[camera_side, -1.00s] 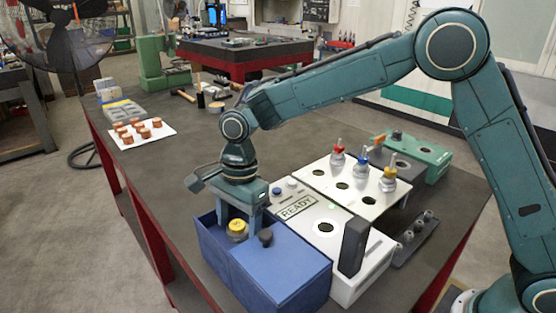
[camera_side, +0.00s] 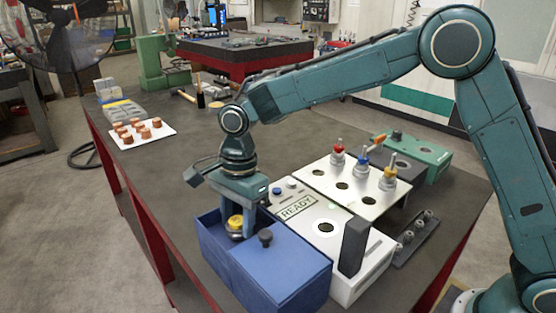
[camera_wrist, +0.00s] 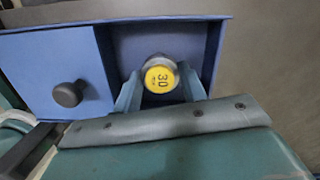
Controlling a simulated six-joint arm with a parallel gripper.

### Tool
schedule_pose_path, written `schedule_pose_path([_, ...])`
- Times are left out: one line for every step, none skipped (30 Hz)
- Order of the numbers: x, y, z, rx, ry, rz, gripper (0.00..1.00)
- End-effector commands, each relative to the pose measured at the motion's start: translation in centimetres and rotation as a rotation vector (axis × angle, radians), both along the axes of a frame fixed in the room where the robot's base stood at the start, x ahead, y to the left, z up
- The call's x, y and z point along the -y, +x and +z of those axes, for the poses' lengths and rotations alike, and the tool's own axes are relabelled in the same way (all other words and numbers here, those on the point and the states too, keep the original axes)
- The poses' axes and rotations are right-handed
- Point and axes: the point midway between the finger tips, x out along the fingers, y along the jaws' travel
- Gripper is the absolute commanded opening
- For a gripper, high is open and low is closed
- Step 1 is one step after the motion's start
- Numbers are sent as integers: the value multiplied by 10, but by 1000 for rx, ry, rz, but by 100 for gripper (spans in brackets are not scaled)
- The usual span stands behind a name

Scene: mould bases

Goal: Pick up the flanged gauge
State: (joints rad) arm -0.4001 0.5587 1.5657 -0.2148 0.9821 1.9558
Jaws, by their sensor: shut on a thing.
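The flanged gauge (camera_side: 236,224) has a yellow top and a grey metal body. It sits in the open left part of the blue box (camera_side: 212,248). In the wrist view the gauge's yellow face (camera_wrist: 160,79) reads "30". My gripper (camera_side: 238,222) points down over the box and is shut on the gauge, one finger on each side. The wrist view also shows the fingers (camera_wrist: 160,90) against the gauge's sides. The gauge's lower part is hidden by the box wall in the side view, so I cannot tell whether it touches the box floor.
The box's lid (camera_side: 281,262) with a dark knob (camera_side: 265,237) covers its right part. A white "READY" unit (camera_side: 346,286) stands close to the right. Behind it a white rack (camera_side: 340,172) holds several coloured-top pieces.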

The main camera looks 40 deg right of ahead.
Motion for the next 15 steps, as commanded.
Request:
schedule_pose_path([0, 1, 7, 5, 2, 0, 6])
schedule_pose_path([0, 1, 11, 6, 3, 0, 6])
schedule_pose_path([0, 1, 16, 6, 2, 1, 6])
schedule_pose_path([0, 1, 20, 6, 2, 0, 6])
schedule_pose_path([0, 1, 24, 7, 2, 0, 6])
schedule_pose_path([0, 1, 30, 6, 2, -1, 6])
schedule_pose_path([0, 1, 35, 7, 2, 0, 6])
schedule_pose_path([0, 1, 40, 7, 2, 0, 6])
schedule_pose_path([0, 1, 46, 7, 2, 1, 6])
schedule_pose_path([0, 1, 51, 7, 2, 0, 6])
schedule_pose_path([0, 1, 55, 6, 2, -1, 6])
schedule_pose_path([0, 1, 61, 6, 2, 0, 6])
schedule_pose_path([0, 1, 65, 5, 2, 0, 6])
schedule_pose_path([0, 1, 69, 6, 2, 0, 6])
schedule_pose_path([0, 1, 74, 5, 2, -1, 6])
